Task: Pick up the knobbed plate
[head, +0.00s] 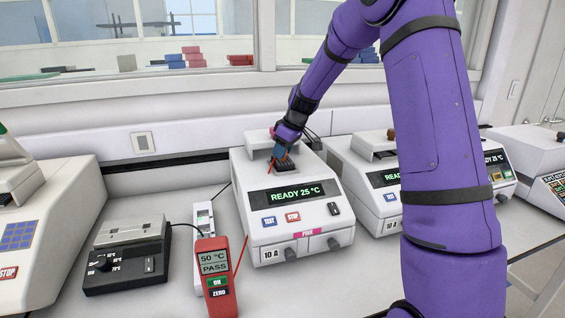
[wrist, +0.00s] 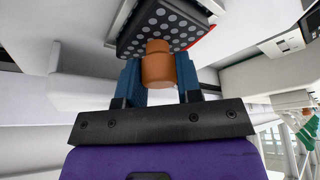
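The knobbed plate (wrist: 180,34) shows in the wrist view as a dark slab with pale round spots and an orange-brown knob (wrist: 158,66). My gripper (wrist: 158,75) has its two blue fingers on either side of the knob, and they appear to touch it. In the head view my gripper (head: 281,152) points down into the top of the middle thermal cycler (head: 295,212), whose display reads READY 25 °C. Only a small dark part of the plate (head: 286,167) shows under the fingers there. I cannot tell whether the plate is raised.
The middle cycler's lid (head: 262,139) stands behind my gripper. Another cycler (head: 376,190) is to the right, partly behind my arm. A red meter (head: 215,278) reading 50 °C PASS and a black-and-white block unit (head: 128,255) stand to the left. Bare bench lies in front.

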